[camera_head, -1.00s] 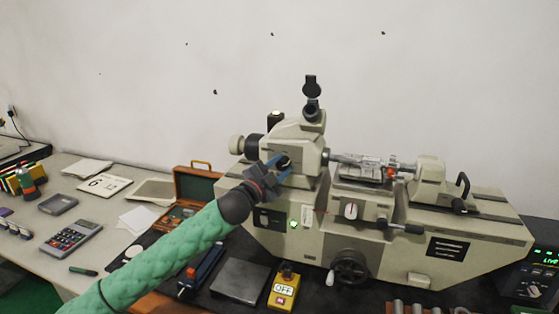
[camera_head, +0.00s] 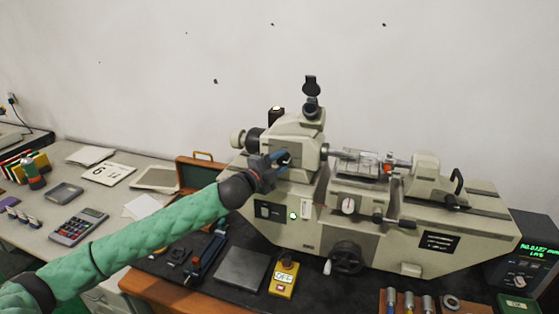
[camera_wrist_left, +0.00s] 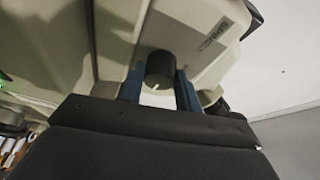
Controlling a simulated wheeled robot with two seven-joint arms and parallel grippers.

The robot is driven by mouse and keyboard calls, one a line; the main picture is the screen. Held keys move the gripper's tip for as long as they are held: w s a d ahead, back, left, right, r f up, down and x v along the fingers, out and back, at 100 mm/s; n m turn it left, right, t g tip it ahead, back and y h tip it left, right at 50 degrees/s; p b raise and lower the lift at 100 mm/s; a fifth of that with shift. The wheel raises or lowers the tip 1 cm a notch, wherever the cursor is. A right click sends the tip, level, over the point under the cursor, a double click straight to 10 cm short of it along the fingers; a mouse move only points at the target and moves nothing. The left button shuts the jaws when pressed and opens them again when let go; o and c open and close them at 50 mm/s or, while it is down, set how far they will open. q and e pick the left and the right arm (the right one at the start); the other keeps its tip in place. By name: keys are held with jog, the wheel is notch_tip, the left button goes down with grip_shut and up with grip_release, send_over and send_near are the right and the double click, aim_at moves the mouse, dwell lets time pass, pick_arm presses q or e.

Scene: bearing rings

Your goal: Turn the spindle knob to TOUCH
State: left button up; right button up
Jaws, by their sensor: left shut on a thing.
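The spindle knob (camera_wrist_left: 160,70) is a dark round knob with a white mark, on the pale machine's headstock (camera_wrist_left: 118,40) in the left wrist view. My left gripper (camera_wrist_left: 161,85) has its blue fingers on either side of the knob and is shut on it. In the head view my left gripper (camera_head: 280,160) reaches the front of the headstock, and its fingers hide most of the knob. A printed label beside the knob is only partly readable. My right gripper is in neither view.
The machine (camera_head: 420,240) stands on a dark mat, with a handwheel (camera_head: 346,257) at its front. A yellow OFF box (camera_head: 284,278) and a grey plate (camera_head: 242,268) lie before it. A calculator (camera_head: 78,227) is at left. A display unit (camera_head: 530,255) stands at right.

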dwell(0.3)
pick_arm(q)
jog(key=o, duration=1)
jog(key=shift+c, duration=0.2)
jog(key=shift+f, duration=0.1)
jog(key=shift+f, duration=0.1)
